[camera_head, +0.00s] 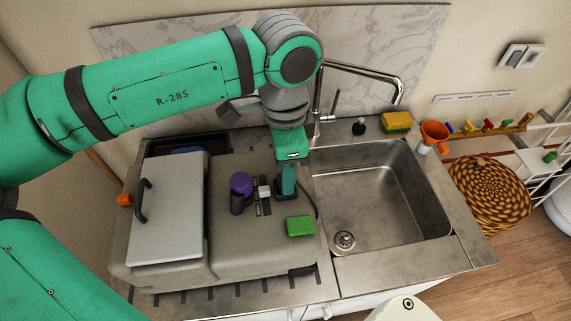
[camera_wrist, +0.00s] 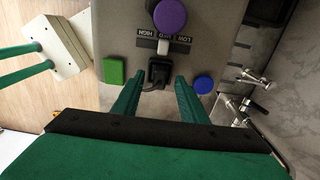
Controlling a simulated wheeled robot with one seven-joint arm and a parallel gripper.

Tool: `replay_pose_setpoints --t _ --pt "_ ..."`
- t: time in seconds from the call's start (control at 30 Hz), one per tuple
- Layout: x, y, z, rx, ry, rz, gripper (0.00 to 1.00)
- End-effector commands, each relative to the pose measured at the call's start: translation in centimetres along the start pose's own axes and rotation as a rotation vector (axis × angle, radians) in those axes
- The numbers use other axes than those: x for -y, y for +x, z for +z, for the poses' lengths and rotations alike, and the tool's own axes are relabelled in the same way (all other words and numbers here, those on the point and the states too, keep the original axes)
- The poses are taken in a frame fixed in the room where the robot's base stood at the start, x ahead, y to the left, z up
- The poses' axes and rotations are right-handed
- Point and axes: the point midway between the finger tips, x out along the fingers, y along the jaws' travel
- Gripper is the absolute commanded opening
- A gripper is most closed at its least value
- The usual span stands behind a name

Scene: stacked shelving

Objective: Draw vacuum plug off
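The black vacuum plug (camera_wrist: 158,71) sits in the top of the beige vacuum machine (camera_head: 240,255), beside the white slider switch and its LOW/HIGH label. My gripper (camera_wrist: 160,80) is open. Its two green fingers stand apart on either side of the plug, with gaps visible at their tips in the wrist view. In the head view my gripper (camera_head: 287,190) points down at the machine's right part, and its fingers largely hide the plug. A dark cable (camera_head: 309,191) shows just right of the fingers.
A purple knob (camera_head: 241,184), a green button (camera_head: 300,226) and a blue button (camera_wrist: 203,84) surround the plug area. The machine's silver lid (camera_head: 165,220) has a black handle. A steel sink (camera_head: 375,200) with a tall tap (camera_head: 365,71) lies right.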

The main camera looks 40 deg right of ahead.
Motion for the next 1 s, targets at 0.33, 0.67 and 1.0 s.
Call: replay_pose_setpoints --t 0.33,0.67,1.0 --pt "0.01 -0.02 -0.02 0.0 0.0 0.0 0.0" --pt "0.02 -0.25 -0.06 0.0 0.001 0.0 0.0" --pt "0.02 -0.7 -0.05 0.0 0.001 0.0 0.0"
